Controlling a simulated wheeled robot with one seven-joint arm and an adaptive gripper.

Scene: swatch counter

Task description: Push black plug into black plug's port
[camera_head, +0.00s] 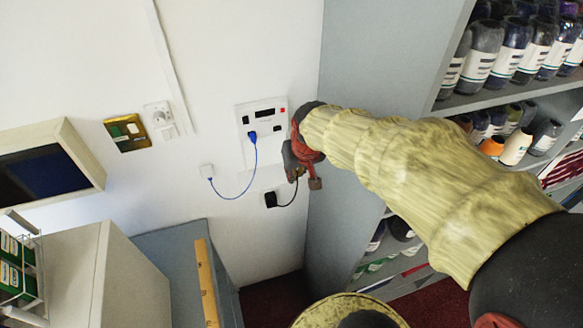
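A white wall panel (262,104) is on the wall left of my gripper. It has a dark strip and small dark openings, one (277,128) near its right side; I cannot tell which is the black plug's port. A blue plug (252,135) sits in the panel's lower part. My gripper (302,180) is just below and right of the panel, close to the wall. A black cable (292,197) runs from a black wall box (270,199) up to my fingers. The black plug itself is not clearly visible. Finger opening is too small to judge.
A blue cable (236,196) hangs from the blue plug to a white wall box (206,171). A grey cabinet side (345,100) stands close to the right, with bottle shelves beyond. A brass switch plate (126,132) and a white dial (158,115) are further left.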

